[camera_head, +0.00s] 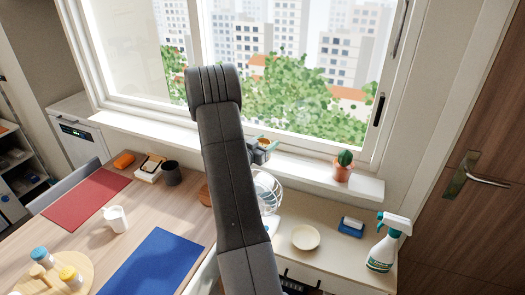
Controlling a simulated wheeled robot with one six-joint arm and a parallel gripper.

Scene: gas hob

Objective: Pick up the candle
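My arm reaches up through the middle of the view and hides part of the sill and table. My gripper (261,154) is partly behind the arm, at the window sill. A small pale thing with an orange top (265,143), perhaps the candle, shows right at the gripper's far side. It is too small to tell whether the fingers are around it or only beside it, or whether they are open or shut.
A potted cactus (343,166) stands on the sill to the right. Below are a wire-caged fan (267,190), a pale dish (305,237), a blue sponge-like block (351,227) and a spray bottle (387,243). The table (150,187) at left holds mats and cups.

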